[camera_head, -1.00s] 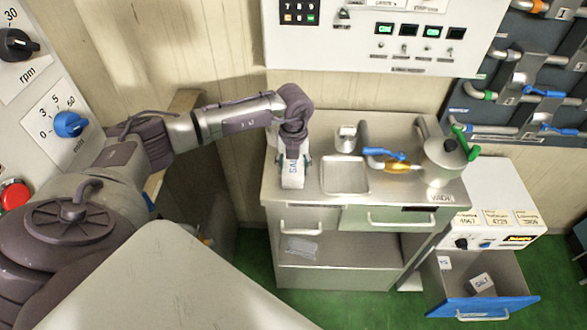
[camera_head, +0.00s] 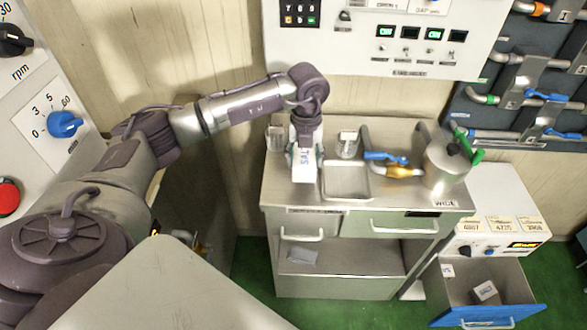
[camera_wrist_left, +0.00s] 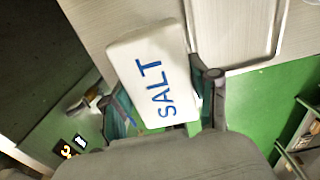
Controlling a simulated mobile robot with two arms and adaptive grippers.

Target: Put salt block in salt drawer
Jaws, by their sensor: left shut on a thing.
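My left gripper (camera_head: 305,150) is shut on a white salt block (camera_head: 303,172) lettered SALT, held over the left part of the metal counter. In the left wrist view the salt block (camera_wrist_left: 157,78) sits between the two fingers of the gripper (camera_wrist_left: 165,105). An open drawer with a blue front (camera_head: 487,315) is at the lower right, well away from the gripper. My right gripper is not in view.
The metal counter (camera_head: 412,198) carries a shallow tray (camera_head: 347,194), metal cups (camera_head: 348,145), a tap with a blue handle (camera_head: 385,157) and a lidded kettle (camera_head: 447,165). A white cabinet with dials (camera_head: 487,205) stands above the open drawer. Green floor shows below.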

